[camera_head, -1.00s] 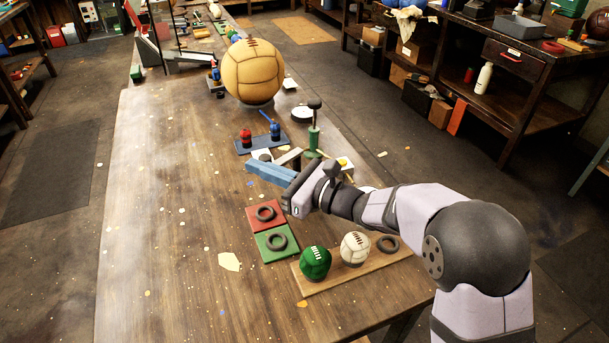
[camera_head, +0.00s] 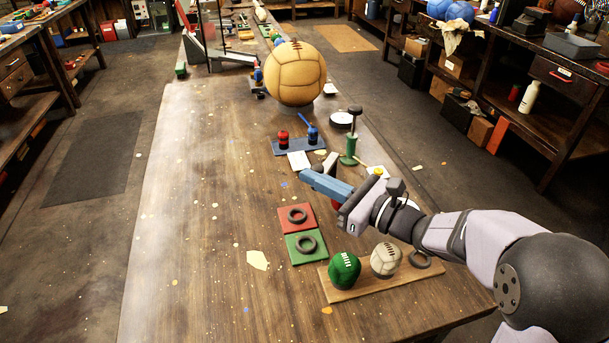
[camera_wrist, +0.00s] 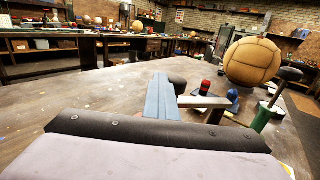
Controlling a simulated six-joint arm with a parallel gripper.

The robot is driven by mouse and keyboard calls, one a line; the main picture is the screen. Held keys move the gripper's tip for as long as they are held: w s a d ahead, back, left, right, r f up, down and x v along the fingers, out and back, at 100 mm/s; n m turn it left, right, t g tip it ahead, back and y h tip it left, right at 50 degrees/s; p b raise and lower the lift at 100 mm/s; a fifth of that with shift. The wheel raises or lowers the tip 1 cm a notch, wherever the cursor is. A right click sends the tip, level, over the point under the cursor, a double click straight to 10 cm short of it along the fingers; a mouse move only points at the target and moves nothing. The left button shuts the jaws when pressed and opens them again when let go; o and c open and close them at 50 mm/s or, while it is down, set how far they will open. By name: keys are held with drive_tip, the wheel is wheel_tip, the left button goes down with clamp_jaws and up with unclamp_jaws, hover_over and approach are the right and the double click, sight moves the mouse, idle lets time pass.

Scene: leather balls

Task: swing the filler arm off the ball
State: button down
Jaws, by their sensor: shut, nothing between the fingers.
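The filler arm appears to be the pale bar (camera_head: 331,160) beside the green pump-like post (camera_head: 350,150). In the wrist view the pale bar (camera_wrist: 205,101) lies level on a brown upright, with a dark rounded end (camera_wrist: 178,84) by my fingers. My gripper (camera_head: 312,178) has its blue fingers shut and empty. The fingertips are close to the bar's left end; I cannot tell whether they touch. A red thing (camera_head: 336,204) shows partly under my gripper; I cannot tell if it is the ball. A large tan ball (camera_head: 295,73) sits on a stand farther back.
A blue tray (camera_head: 288,147) with red and blue bottles lies beyond. Red (camera_head: 309,212) and green mats (camera_head: 293,251) with dark rings lie nearer. A green ball (camera_head: 344,269) and a white ball (camera_head: 386,259) sit on a wooden board (camera_head: 350,294). The table's left side is clear.

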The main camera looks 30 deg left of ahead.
drive_tip(key=w+d+n+g+p, duration=0.1)
drive_tip(key=d+p, duration=0.1)
drive_tip(key=d, duration=0.8)
drive_tip(key=w+d+p, duration=0.2)
drive_tip(key=d, duration=0.8)
drive_tip(key=a+p, duration=0.2)
drive_tip(key=a, duration=1.2)
drive_tip(key=shift+s+a, duration=0.1)
drive_tip(key=shift+s, duration=0.05)
drive_tip(key=shift+s+a, duration=0.1)
drive_tip(key=shift+a, duration=0.05)
drive_tip(key=s+a+b, duration=0.2)
drive_tip(key=a+b, duration=0.1)
drive_tip(key=a, duration=0.6)
drive_tip(key=shift+a+b, duration=0.2)
drive_tip(key=shift+b, duration=0.2)
idle(0.7)
